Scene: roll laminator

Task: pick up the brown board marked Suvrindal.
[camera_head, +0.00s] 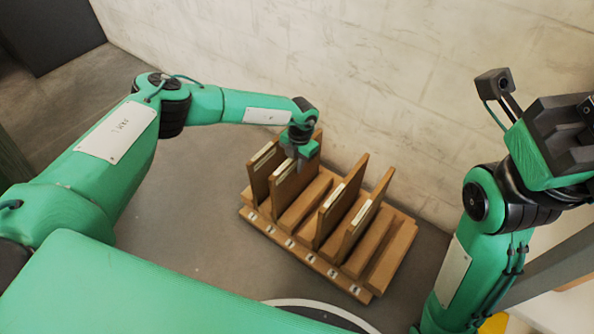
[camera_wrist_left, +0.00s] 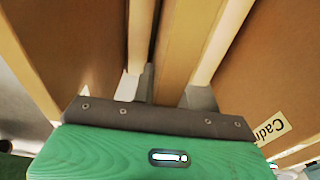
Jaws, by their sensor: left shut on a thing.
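A brown wooden rack (camera_head: 325,262) on the floor holds several upright brown boards. My left gripper (camera_head: 302,158) is shut on the top edge of the second board from the left (camera_head: 285,192). In the left wrist view that board's edge (camera_wrist_left: 174,50) runs between the two fingers (camera_wrist_left: 170,88). I cannot tell whether it is raised. A neighbouring board (camera_wrist_left: 262,85) carries a label starting "Cadr". The labels in the head view are too small to read, so I cannot tell which board is marked Suvrindal. My right gripper (camera_head: 568,135) is at the far right, away from the rack.
Another board (camera_head: 262,172) stands close left of the held one. Two more boards (camera_head: 335,215) (camera_head: 368,216) stand to the right, past an empty slot. A pale wall (camera_head: 400,100) rises behind the rack. The grey floor (camera_head: 185,240) left of it is clear.

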